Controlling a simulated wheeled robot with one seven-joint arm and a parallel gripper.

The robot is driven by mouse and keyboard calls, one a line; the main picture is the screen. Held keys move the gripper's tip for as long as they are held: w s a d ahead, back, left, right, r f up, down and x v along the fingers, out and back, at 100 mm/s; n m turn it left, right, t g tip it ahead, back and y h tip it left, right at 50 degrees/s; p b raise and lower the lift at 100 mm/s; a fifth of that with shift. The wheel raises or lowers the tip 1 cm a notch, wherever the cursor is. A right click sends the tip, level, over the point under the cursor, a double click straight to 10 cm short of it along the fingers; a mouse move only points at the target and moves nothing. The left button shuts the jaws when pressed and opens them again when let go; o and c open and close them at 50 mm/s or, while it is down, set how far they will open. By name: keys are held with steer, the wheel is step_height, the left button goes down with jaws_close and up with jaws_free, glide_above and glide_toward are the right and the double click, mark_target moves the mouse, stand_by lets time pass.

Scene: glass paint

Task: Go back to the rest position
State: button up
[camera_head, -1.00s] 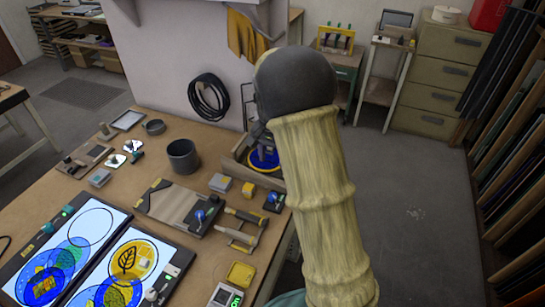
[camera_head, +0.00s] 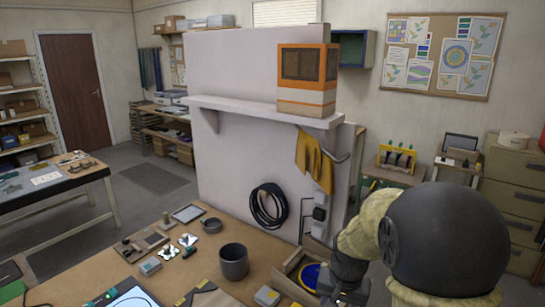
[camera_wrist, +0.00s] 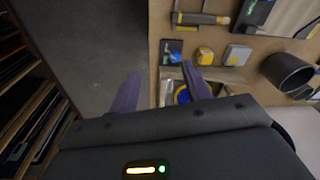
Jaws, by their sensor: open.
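My gripper shows in the wrist view (camera_wrist: 161,82), with its two dark purple-grey fingers wide apart and nothing held between them. It is above the edge of the wooden worktable (camera_wrist: 160,50), with grey floor to the left. A blue disc (camera_wrist: 182,95) in a tray shows beside the right finger, partly hidden by it. In the head view, my arm's dark round joint and pale sleeve fill the lower right; the fingertips cannot be made out there.
A dark cup (camera_head: 233,262) stands on the table near a wooden tray (camera_head: 289,270) at its right edge. Behind are a white partition with a shelf (camera_head: 250,107), an orange-white box (camera_head: 307,80) and a coiled black cable (camera_head: 268,205).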

steer(key=s+n+t, duration=0.1)
steer(key=s+n, duration=0.3)
steer(key=s, duration=0.7)
steer(key=shift+a, duration=0.25)
steer(key=shift+s+f, duration=0.1)
